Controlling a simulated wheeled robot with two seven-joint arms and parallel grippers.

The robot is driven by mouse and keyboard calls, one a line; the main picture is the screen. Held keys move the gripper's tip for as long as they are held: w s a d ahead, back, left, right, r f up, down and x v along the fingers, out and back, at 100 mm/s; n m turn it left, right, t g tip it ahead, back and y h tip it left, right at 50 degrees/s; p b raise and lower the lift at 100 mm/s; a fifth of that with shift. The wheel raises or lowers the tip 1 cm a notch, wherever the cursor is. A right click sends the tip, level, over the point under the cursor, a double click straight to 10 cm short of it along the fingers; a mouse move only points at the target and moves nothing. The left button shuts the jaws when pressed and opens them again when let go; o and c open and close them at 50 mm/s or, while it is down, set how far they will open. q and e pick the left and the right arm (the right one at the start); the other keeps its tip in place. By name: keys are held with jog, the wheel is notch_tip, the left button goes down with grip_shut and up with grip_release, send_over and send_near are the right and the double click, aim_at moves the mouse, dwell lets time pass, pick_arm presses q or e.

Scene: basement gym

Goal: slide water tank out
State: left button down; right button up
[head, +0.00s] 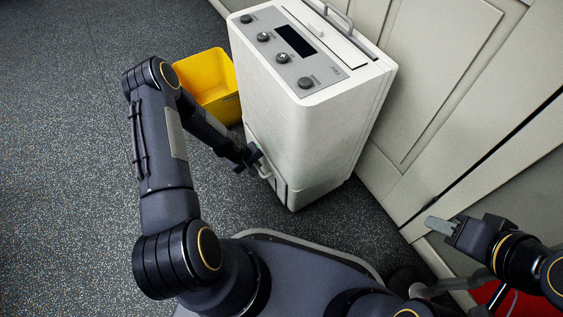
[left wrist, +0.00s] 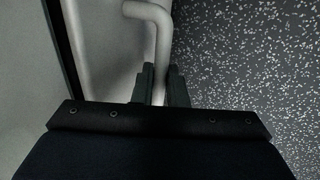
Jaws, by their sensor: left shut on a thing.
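The water tank (head: 281,186) is at the bottom of a white dehumidifier (head: 305,125) that stands upright on the floor. A light bar handle sticks out from the tank's front, and it shows in the left wrist view (left wrist: 159,32). My left gripper (head: 259,162) is at this handle, low on the machine's left side. In the left wrist view its fingers (left wrist: 160,84) sit on both sides of the bar, shut on it. My right gripper (head: 438,226) is at the right, away from the machine, near the wall panels. Its finger gap cannot be made out.
A yellow bin (head: 211,85) stands on the speckled floor just left of the machine. Pale wall panels (head: 440,80) run behind and to the right. Something red (head: 500,298) lies at the bottom right. The floor (head: 70,130) at the left is clear.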

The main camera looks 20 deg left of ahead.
pick_arm(q)
jog(key=s+a, duration=1.3)
jog(key=s, duration=0.3)
jog(key=shift+a+b, duration=0.3)
jog(key=shift+a, duration=0.05)
dwell(2.2)
jog(key=c, duration=1.4)
grip_release()
jog(key=shift+o, duration=0.4)
jog(key=p+v, duration=0.6)
jog(key=v, duration=0.3)
jog(key=shift+p, duration=0.35)
